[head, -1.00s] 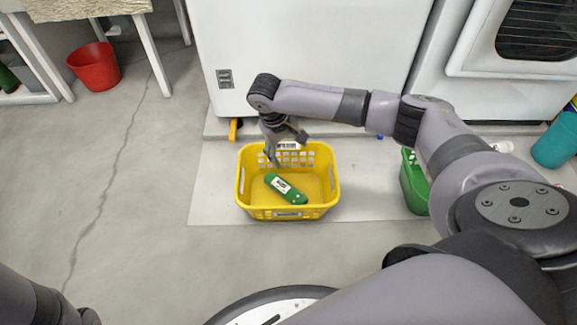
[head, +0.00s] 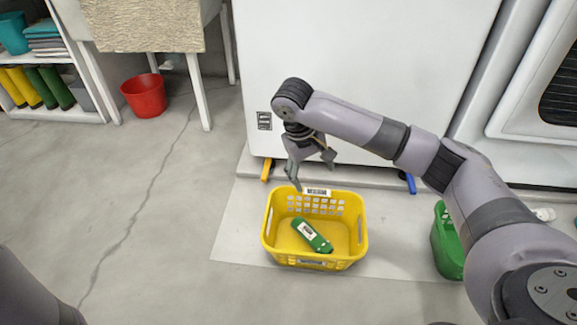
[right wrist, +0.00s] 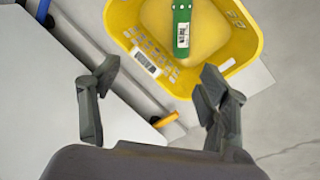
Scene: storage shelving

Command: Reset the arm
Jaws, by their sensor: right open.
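My right gripper (head: 313,172) is open and empty. In the head view it hangs above the back rim of a yellow basket (head: 287,261). A green object with a white label (head: 312,236) lies inside the basket, apart from the gripper. In the right wrist view the open fingers (right wrist: 158,92) show with nothing between them. The basket (right wrist: 245,50) and the green object (right wrist: 181,28) are beyond them at the top. My left gripper is out of view; only a part of my left arm shows at the lower left of the head view.
A white cabinet (head: 370,70) stands behind the basket. A green container (head: 447,243) is to the right, partly behind my right arm. A red bucket (head: 145,96) and a table (head: 150,25) are at the back left. The floor left of the basket is clear.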

